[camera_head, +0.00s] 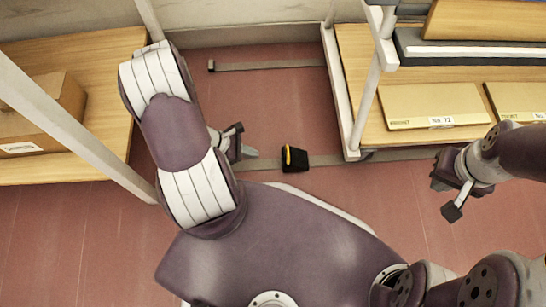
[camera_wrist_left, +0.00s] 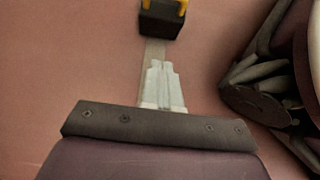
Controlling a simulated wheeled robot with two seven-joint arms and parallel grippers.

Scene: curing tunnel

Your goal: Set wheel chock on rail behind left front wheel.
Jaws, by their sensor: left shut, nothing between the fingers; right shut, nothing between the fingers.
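The wheel chock (camera_head: 294,158) is a small black block with a yellow stripe. It sits on the grey rail (camera_head: 325,160) on the floor, left of the cart (camera_head: 345,110) and apart from its near corner wheel (camera_head: 366,155). In the left wrist view the chock (camera_wrist_left: 161,22) is at the top, just beyond my fingertips. My left gripper (camera_head: 255,153) is shut and empty, low by the rail, pointing at the chock with a small gap; its fingers (camera_wrist_left: 161,68) show together. My right gripper (camera_head: 440,182) is shut and empty at the right, away from the chock.
A second rail (camera_head: 270,66) runs across the floor farther back, with a small dark stop at its left end. A wooden rack with a cardboard box (camera_head: 50,115) stands at left. The cart carries flat boxes (camera_head: 432,106).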

